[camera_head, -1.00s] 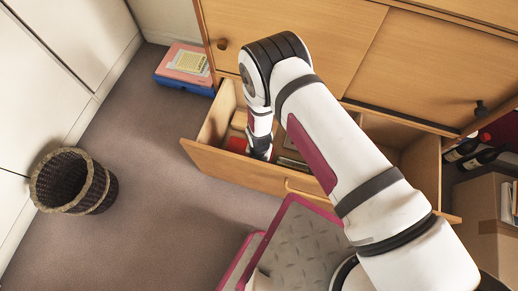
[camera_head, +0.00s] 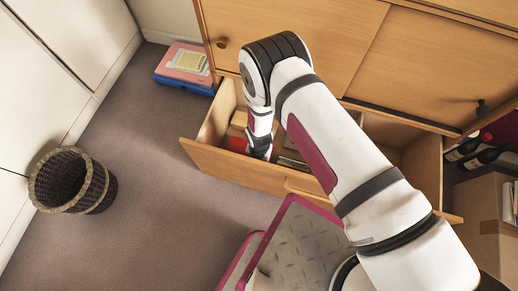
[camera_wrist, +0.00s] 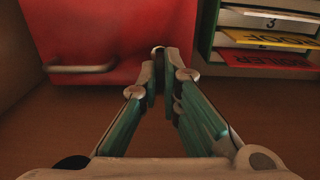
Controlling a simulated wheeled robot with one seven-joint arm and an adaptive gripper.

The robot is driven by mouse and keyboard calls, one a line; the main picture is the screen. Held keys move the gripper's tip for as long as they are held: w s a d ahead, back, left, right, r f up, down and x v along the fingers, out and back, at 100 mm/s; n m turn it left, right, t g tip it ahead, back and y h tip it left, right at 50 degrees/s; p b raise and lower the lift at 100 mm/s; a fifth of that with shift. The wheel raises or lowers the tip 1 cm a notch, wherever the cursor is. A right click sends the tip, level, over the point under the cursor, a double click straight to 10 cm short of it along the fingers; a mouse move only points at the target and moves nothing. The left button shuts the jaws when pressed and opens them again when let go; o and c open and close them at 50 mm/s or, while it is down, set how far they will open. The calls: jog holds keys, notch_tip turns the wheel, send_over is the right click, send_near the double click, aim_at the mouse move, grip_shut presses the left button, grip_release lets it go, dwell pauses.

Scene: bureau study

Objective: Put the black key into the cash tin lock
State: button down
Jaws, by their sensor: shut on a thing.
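The red cash tin (camera_wrist: 110,50) lies in the open drawer, and a small part of it shows in the head view (camera_head: 237,145). Its metal handle (camera_wrist: 80,68) is on the left in the wrist view. My gripper (camera_wrist: 161,78) points at the tin's right part, its fingertips close together at the tin's near edge. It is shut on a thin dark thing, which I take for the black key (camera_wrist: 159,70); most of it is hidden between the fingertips. A small round light-rimmed spot (camera_wrist: 158,48) shows just past the tips. I cannot tell whether the key is in the lock.
The open drawer (camera_head: 235,167) surrounds my gripper. A dark green box with coloured labelled cards (camera_wrist: 268,40) stands right of the tin. Bare drawer floor (camera_wrist: 50,125) shows near me. A wicker basket (camera_head: 72,182) and a stack of folders (camera_head: 185,66) are on the floor.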

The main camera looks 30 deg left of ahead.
jog(key=shift+f+b, duration=0.95)
jog(key=shift+f, duration=0.15)
dwell(0.5)
jog(key=c, duration=1.8)
grip_release()
jog(key=o, duration=0.6)
jog(key=shift+c, duration=0.2)
jog(key=shift+r+p, duration=2.55)
jog(key=shift+r, duration=1.5)
